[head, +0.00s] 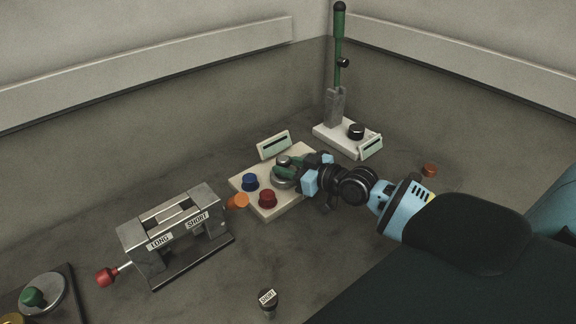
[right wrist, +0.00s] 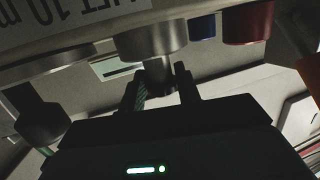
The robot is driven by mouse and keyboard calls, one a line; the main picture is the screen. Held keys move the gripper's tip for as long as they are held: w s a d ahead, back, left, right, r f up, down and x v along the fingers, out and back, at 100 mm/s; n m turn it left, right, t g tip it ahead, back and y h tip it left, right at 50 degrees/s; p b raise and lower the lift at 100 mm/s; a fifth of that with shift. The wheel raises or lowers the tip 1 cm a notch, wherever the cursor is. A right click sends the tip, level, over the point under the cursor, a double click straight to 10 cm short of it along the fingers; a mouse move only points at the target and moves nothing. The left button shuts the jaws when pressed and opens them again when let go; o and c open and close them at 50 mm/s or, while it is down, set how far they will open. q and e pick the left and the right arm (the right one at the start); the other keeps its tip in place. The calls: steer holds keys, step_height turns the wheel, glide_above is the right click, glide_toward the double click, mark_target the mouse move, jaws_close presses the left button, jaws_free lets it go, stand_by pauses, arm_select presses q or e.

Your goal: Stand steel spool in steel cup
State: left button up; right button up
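The steel cup (head: 281,183) stands on the pale board (head: 247,191), partly hidden behind my right gripper. My right gripper (head: 287,172) reaches in from the right with its green fingers at the cup. The steel spool (right wrist: 160,74) shows between the two fingers in the right wrist view, its stem in line with the wider steel cup (right wrist: 153,38). The fingers appear closed on the spool. The spool looks upright at the cup's mouth; how deep it sits is hidden. My left gripper is not in view.
A blue knob (head: 250,181) and a red knob (head: 267,199) sit close beside the cup. A lever press (head: 337,105) stands behind. A LONG/SHORT fixture (head: 178,235) with an orange end is at left. A dark SHORT-labelled piece (head: 268,302) stands in front. The bench between is clear.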

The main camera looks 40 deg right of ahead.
steer(key=o, duration=0.6)
steer(key=shift+c, duration=0.2)
steer(key=v, duration=0.7)
steer(key=shift+s+r, duration=0.15)
steer(key=shift+s, duration=0.2)
steer(key=shift+d, duration=0.1)
